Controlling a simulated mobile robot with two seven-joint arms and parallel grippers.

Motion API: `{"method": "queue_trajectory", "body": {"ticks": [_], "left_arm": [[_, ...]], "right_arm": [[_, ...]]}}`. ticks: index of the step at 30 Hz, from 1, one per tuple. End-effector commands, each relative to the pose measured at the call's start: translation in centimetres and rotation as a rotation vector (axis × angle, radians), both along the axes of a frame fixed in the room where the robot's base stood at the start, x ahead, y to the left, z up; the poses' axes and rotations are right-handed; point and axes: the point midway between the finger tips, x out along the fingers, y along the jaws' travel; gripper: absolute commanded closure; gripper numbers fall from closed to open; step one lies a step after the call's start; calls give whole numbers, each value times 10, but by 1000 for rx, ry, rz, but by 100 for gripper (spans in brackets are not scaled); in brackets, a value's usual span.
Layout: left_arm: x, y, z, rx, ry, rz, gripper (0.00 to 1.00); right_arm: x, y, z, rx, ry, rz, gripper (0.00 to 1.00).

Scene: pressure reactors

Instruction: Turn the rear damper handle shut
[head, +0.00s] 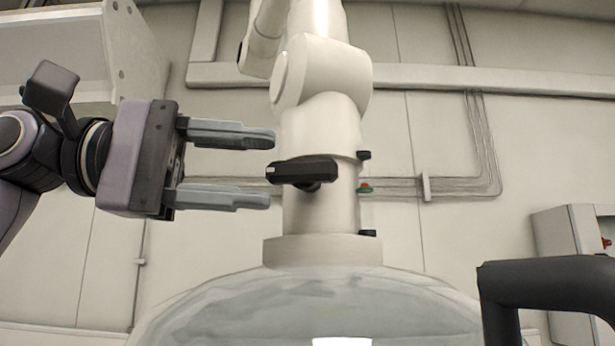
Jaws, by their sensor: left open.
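A black damper handle (302,171) sits on the front of a white vertical pipe (321,216) and points left, roughly level. I cannot tell from this view whether it is the rear damper's handle. My left gripper (270,170) comes in from the left and is open. Its two grey fingers lie one above and one below the level of the handle's left end. The fingertips are close to that end, and I cannot tell whether they touch it. My right gripper is not in view.
The pipe rises from a glass dome-shaped vessel (309,303) below. A thick black tubular bar (548,273) stands at the lower right. A grey box (572,250) with a red button is on the right. Small black knobs and a red-green part sit on the pipe's right side.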

Motion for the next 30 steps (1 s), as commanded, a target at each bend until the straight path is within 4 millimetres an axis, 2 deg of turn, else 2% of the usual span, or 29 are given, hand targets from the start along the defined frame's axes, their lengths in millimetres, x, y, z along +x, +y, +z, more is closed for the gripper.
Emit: {"method": "queue_trajectory", "body": {"ticks": [3,9,20,22,24,25,30], "left_arm": [[1,-21,0,1,1,-4,53],[3,-46,-1,0,1,-3,53],[4,-54,-2,-1,2,-2,53],[4,-54,-2,-1,2,-2,69],[4,-53,-2,-1,2,-2,92],[4,-53,-2,-1,2,-2,97],[4,-53,-1,2,1,-1,97]], "right_arm": [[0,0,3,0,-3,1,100],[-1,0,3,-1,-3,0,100],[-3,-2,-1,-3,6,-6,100],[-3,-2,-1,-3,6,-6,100],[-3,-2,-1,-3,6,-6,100],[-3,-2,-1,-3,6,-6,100],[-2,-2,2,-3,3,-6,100]]}}
